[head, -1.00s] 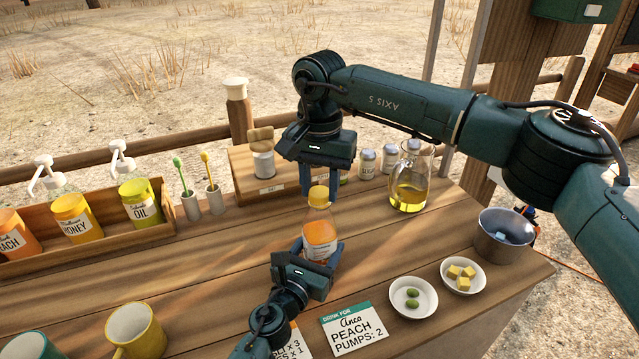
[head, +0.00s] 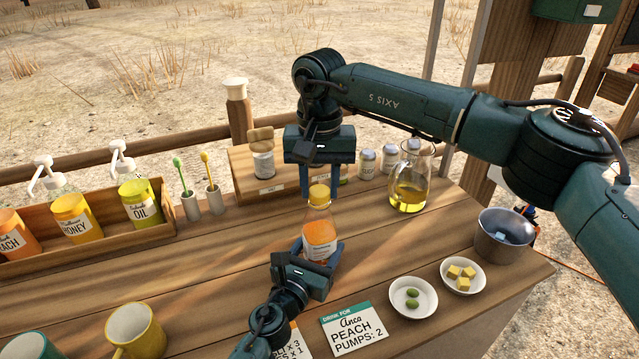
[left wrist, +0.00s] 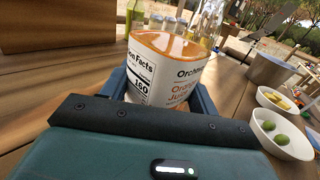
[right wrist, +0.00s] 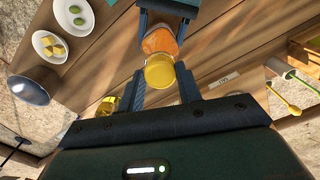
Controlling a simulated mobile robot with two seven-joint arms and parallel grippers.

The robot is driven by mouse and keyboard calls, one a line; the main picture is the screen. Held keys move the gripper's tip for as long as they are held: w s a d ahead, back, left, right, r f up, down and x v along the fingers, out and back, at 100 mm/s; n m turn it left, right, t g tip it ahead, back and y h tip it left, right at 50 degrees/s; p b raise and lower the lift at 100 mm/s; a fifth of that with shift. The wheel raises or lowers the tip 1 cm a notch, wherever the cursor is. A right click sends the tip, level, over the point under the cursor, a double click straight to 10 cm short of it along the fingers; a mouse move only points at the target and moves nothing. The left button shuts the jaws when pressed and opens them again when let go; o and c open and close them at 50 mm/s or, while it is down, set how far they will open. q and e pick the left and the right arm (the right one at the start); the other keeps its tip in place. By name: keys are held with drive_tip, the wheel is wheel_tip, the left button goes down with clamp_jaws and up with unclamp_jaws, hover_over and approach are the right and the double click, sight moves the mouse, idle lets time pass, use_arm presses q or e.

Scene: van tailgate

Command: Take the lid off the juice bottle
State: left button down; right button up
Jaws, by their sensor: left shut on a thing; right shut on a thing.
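The juice bottle (head: 319,232) stands upright on the wooden counter, with an orange and white label and orange juice inside. The contact faces are partly hidden.
A glass oil jug (head: 410,185) and small jars stand behind right. A metal pot (head: 505,236) and bowls of cubes (head: 463,286) and olives (head: 400,300) are at the right. A pump-bottle crate (head: 100,243) is left, mugs (head: 135,330) front left. The counter's middle left is clear.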

sight(320, 191)
drive_tip(key=shift+r, duration=1)
drive_tip(key=shift+r, duration=0.1)
drive_tip(key=shift+r, duration=1.9)
use_arm(q)
drive_tip(key=shift+c, duration=1.6)
unclamp_jaws()
